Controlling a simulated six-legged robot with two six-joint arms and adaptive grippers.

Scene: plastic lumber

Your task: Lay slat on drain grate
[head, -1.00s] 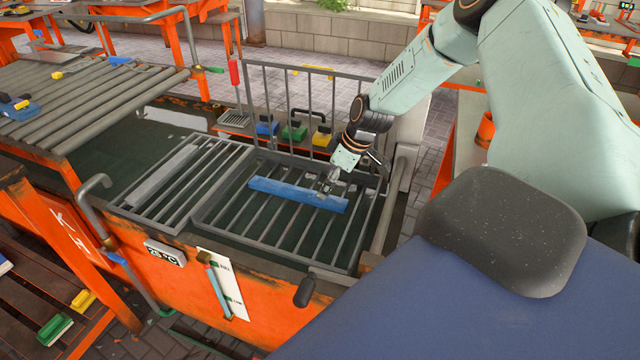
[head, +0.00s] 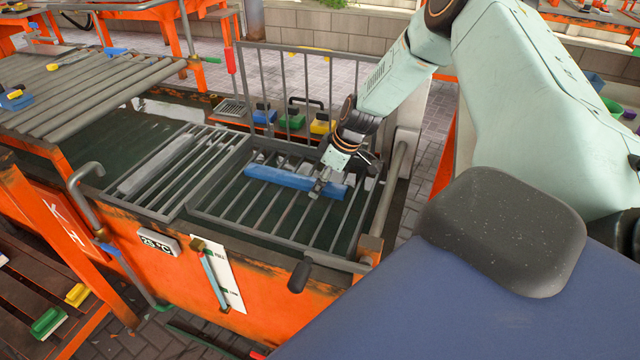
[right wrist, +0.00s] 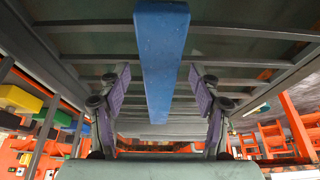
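A blue slat (head: 275,176) lies across the bars of a dark framed rack (head: 232,208), the right-hand one over the tank. My right gripper (head: 320,186) is low at the slat, right of its middle in the head view. In the right wrist view the open fingers (right wrist: 160,88) are on either side of the slat (right wrist: 160,45), with a gap on both sides. A barred grate (head: 190,182) is left of the rack, with a flat grey piece (head: 152,172) along its left part. My left gripper is not in view.
An upright barred panel (head: 300,85) stands behind the rack. Blue, green and yellow handled blocks (head: 292,120) sit behind it. A roller table (head: 85,90) is at the left. The orange tank wall (head: 270,300) runs along the front.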

